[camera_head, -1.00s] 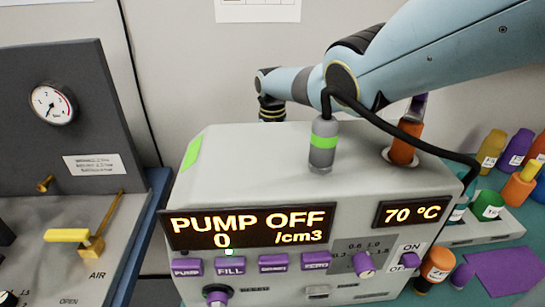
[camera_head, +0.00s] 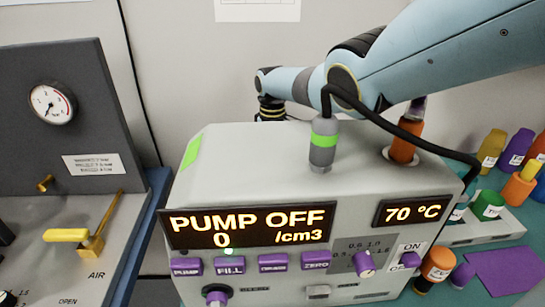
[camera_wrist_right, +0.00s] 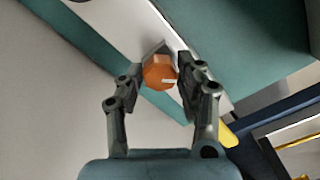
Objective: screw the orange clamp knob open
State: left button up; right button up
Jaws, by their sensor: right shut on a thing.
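The orange clamp knob (camera_wrist_right: 158,74) shows in the right wrist view, faceted and with a short white mark on its face. My right gripper (camera_wrist_right: 161,82) has its two dark fingers on either side of the knob and is shut on it. In the head view my right arm comes in from the right and reaches behind the grey pump unit (camera_head: 215,150). There the knob and the fingertips are hidden behind the unit. My left gripper is in neither view.
The pump unit's display reads PUMP OFF. A black cable (camera_head: 430,147) loops over its top from a grey plug (camera_head: 323,150). Several coloured bottles stand at right. A panel with a gauge (camera_head: 51,103) is at left.

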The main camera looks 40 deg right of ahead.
jog(key=shift+n, duration=0.5)
jog(key=o, duration=1.1)
jog(key=shift+o, duration=0.2)
jog(key=shift+m, duration=0.3)
